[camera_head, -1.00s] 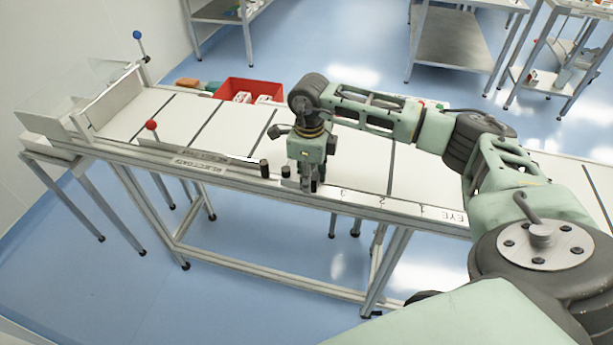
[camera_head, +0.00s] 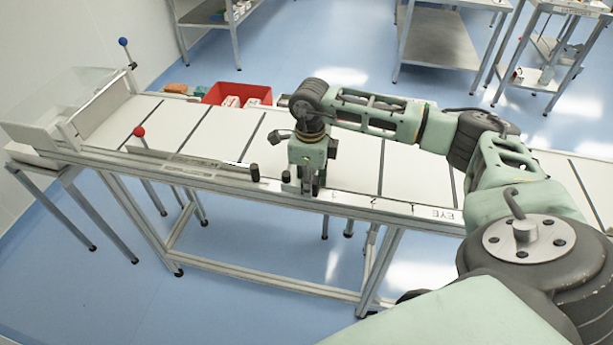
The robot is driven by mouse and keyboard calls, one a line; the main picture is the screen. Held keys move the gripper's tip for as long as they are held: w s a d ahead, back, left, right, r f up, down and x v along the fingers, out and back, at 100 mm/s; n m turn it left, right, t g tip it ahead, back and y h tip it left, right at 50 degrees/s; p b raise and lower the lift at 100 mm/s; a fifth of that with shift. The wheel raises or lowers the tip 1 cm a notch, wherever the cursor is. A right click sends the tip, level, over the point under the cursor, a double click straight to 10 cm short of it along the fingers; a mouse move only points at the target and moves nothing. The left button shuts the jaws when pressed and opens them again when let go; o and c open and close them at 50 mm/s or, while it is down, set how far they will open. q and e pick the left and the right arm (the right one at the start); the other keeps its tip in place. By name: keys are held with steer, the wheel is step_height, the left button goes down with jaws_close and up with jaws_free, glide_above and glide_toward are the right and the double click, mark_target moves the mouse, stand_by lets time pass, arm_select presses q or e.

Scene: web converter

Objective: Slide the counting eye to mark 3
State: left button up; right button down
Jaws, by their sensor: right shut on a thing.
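The counting eye sits on the front rail (camera_head: 390,210) of the long white table, mostly hidden behind my right gripper (camera_head: 308,190). A small part with a dark knob (camera_head: 286,177) shows just left of the gripper and seems to belong to the eye. My right gripper points down and is shut on the eye. Mark 3 (camera_head: 333,196) is on the rail a short way right of the gripper. Mark 2 (camera_head: 373,201), mark 1 and the EYE lettering (camera_head: 445,214) follow further right. My left gripper is not in view.
Another black knob (camera_head: 255,173) stands on the rail further left. A red-ball lever (camera_head: 140,133) and a blue-ball lever (camera_head: 124,42) stand near the left end. A red bin (camera_head: 237,93) is behind the table. The rail right of the gripper looks clear.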

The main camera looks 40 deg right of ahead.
steer(key=shift+s+d, duration=2)
steer(key=shift+s, duration=0.2)
steer(key=c, duration=1.3)
jaws_free()
steer(key=shift+c, duration=0.2)
